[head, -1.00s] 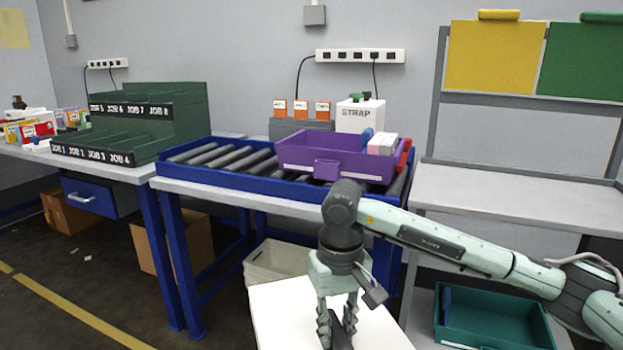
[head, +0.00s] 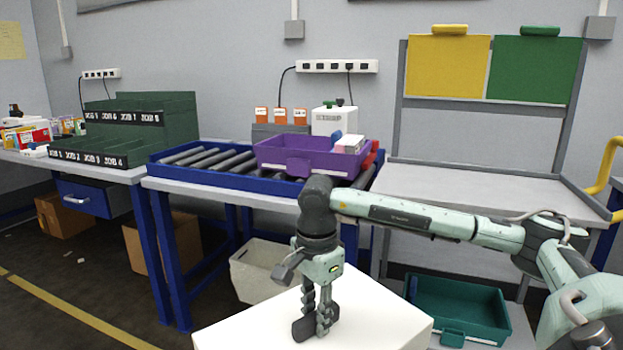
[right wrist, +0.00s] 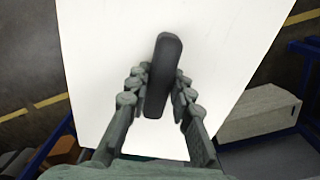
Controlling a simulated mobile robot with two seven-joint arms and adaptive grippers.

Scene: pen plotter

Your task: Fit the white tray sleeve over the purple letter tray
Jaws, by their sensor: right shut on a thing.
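The purple letter tray (head: 290,155) sits on the roller conveyor at the back, with a white and blue stack of items in its right end. The white tray sleeve (head: 375,308) is in front of me, its broad white top facing up. My right gripper (head: 316,328) points down at it and is shut on its dark handle (head: 303,328). In the right wrist view the dark handle (right wrist: 163,75) stands between both fingers (right wrist: 157,98), above the white face (right wrist: 100,60). My left gripper is in neither view.
The conveyor has a blue frame (head: 215,178) and dark rollers. A white box (head: 333,120) and orange-labelled holders stand behind the tray. A grey bin (head: 258,270) is under the conveyor table, and a teal crate (head: 455,310) is low at right. The right bench (head: 470,188) is clear.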

